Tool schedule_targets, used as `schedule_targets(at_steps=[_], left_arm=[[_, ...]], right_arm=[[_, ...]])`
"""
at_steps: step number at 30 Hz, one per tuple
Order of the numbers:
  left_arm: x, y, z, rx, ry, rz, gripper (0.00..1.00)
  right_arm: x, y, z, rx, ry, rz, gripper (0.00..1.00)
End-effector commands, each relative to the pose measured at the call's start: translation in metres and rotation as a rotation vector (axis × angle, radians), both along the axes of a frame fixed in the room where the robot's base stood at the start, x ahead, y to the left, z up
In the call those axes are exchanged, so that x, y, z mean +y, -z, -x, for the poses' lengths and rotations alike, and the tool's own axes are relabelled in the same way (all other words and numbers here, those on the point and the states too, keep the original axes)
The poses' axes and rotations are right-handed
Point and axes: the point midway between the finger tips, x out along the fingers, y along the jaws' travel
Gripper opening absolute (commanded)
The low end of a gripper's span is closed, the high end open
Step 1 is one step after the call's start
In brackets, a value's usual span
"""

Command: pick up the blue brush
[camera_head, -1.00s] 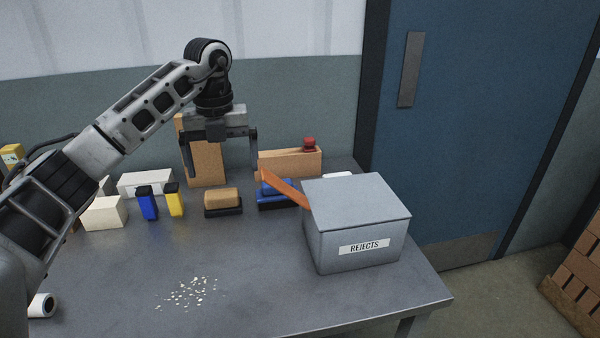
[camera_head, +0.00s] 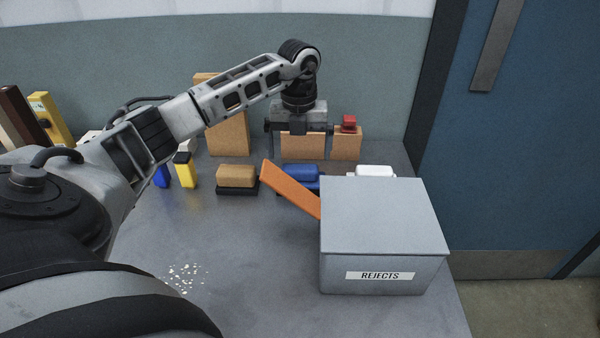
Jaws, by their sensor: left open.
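The blue brush (camera_head: 299,172) lies on the table behind the orange bar and left of the white brush (camera_head: 374,172). Its near side is partly hidden by the orange bar. A tan brush with a dark base (camera_head: 236,176) lies to its left. My left gripper (camera_head: 306,130) is open and empty, fingers spread. It shows just above the blue brush in the picture, apart from it, with a cardboard-coloured box (camera_head: 303,147) showing below it. My right gripper is not in view.
A grey REJECTS box (camera_head: 385,215) stands at the front right, with an orange bar (camera_head: 289,190) leaning against its left side. A red item (camera_head: 349,121) sits on the cardboard box behind. Crumbs (camera_head: 187,277) lie on the table's open front left area (camera_head: 235,255).

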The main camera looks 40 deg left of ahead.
Motion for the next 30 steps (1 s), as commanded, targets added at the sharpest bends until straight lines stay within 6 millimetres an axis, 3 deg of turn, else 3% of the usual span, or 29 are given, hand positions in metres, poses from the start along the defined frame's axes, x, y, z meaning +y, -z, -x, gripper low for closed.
schedule_targets(at_steps=[5,13,22,23,27,28,30], left_arm=[[0.000,0.012,0.000,0.002,0.001,-0.001,1.00],[0.000,0.050,-0.001,0.002,0.000,0.001,1.00],[0.000,0.057,-0.001,-0.001,0.001,-0.001,1.00],[0.000,0.057,-0.001,0.000,0.001,0.000,0.94],[0.000,0.056,-0.001,0.000,0.001,0.000,0.56],[0.000,0.056,-0.001,0.000,0.001,0.000,0.50],[0.000,0.056,-0.001,-0.001,0.001,0.000,0.51]], right_arm=[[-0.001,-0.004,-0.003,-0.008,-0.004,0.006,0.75],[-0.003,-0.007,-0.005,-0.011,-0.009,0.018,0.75],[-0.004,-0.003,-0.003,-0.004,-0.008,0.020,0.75],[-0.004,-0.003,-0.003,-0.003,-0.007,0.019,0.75],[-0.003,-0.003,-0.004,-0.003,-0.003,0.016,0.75],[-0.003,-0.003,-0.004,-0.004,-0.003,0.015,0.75],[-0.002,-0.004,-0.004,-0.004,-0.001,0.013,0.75]])
